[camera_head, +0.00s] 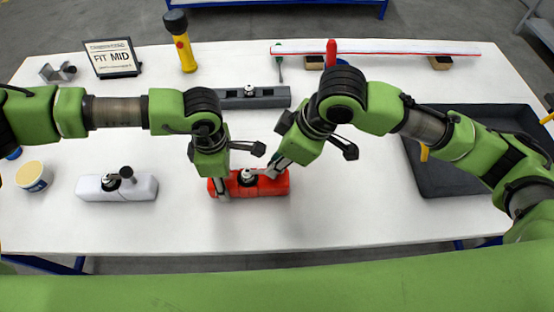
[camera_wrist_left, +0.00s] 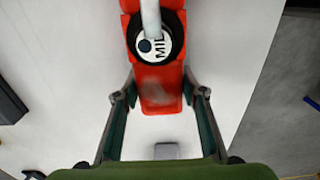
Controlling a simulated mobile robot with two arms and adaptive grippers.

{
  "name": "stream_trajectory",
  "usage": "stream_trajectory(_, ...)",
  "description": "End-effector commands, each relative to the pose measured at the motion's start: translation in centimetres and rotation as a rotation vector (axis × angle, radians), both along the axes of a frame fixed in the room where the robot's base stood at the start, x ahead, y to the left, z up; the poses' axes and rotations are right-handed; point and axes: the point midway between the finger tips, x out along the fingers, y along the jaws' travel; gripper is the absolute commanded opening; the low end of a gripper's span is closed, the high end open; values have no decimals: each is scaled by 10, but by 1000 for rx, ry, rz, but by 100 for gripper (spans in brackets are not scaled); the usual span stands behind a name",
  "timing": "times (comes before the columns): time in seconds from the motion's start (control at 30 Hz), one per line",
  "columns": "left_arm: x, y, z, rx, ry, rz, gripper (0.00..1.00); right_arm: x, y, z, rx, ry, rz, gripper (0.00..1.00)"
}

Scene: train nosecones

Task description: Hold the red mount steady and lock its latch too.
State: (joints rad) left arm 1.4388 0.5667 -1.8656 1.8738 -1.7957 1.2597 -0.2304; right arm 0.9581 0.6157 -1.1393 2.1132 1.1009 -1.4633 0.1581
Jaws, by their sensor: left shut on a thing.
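The red mount (camera_head: 262,187) lies on the white table near the front middle. A dark round fitting with a pale disc (camera_wrist_left: 158,45) sits on its top. A grey latch lever (camera_wrist_left: 151,14) runs from the disc away from my left gripper, beyond the picture's edge. My left gripper (camera_head: 220,188) is shut on the mount's left end, and its two fingers flank the red body in the left wrist view (camera_wrist_left: 160,92). My right gripper (camera_head: 272,170) is over the mount's right half, close to the lever. Its fingertips are partly hidden, and I cannot tell whether they touch the lever.
A white mount (camera_head: 135,190) stands left and a grey mount (camera_head: 268,98) stands behind. A "FIT MID" sign (camera_head: 112,58), yellow torch-like tool (camera_head: 184,50) and red-white bar (camera_head: 410,48) are at the back. A black tray (camera_head: 440,185) is right, a tub (camera_head: 34,176) left. The front strip is clear.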

Motion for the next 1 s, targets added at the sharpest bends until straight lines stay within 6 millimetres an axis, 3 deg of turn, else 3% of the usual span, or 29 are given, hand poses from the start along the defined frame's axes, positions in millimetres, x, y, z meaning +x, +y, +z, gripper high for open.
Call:
stream_trajectory(0.27,0,0,0,0,0,-2,13,0,-1,0,-2,-2,8,0)
stream_trajectory(0.3,0,0,0,0,0,-2,13,0,-1,0,-2,-2,8,25)
stream_trajectory(0.37,0,0,0,0,0,-2,13,0,-1,0,-2,-1,7,37)
stream_trajectory(0.77,0,0,0,0,0,-1,13,0,-2,4,-1,-2,7,37)
stream_trajectory(1.0,0,0,0,0,0,-1,13,-4,-16,42,0,-7,5,37)
